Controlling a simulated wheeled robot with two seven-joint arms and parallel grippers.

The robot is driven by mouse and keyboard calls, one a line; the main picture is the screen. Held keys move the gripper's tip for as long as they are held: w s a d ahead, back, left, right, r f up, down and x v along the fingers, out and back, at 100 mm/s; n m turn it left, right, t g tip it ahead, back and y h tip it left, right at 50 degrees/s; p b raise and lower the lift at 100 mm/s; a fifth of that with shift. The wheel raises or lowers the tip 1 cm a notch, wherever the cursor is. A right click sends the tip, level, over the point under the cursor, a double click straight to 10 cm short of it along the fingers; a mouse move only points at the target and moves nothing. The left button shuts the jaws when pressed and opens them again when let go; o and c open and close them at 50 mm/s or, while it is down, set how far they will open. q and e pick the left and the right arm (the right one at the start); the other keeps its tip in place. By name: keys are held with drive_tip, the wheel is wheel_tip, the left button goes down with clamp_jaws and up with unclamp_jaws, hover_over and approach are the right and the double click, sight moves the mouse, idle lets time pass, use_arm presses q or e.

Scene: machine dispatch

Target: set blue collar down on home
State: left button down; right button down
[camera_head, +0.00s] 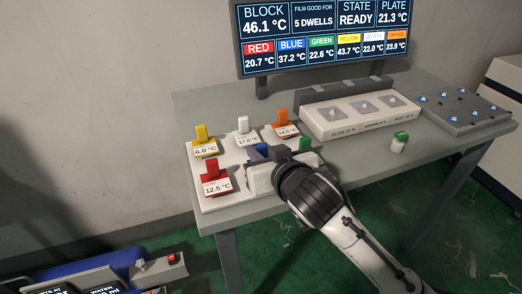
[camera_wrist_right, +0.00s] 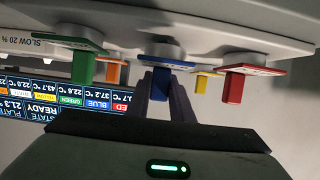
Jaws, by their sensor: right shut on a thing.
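The blue collar (camera_wrist_right: 165,79) is between the fingers of my right gripper (camera_wrist_right: 160,97) in the right wrist view, which is upside down. It sits at or very near a white board; contact is hard to judge. In the head view, my right gripper (camera_head: 275,155) is over the front of the white board (camera_head: 221,204) and mostly hides the collar, with only a bit of blue (camera_head: 258,150) showing. No spot marked home can be read; the place under the gripper is hidden. My left gripper is not in view.
Red (camera_head: 212,174), yellow (camera_head: 203,138), white (camera_head: 243,130), orange (camera_head: 281,122) and green (camera_head: 305,144) tabbed collars stand close around on the board. Behind are a white block (camera_head: 340,128) and grey plate (camera_head: 458,118). A green-capped vial (camera_head: 399,143) stands right, with bare table around it.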

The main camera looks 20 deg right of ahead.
drive_tip(key=shift+f, duration=0.35)
drive_tip(key=c, duration=1.5)
unclamp_jaws()
drive_tip(key=shift+s, duration=0.1)
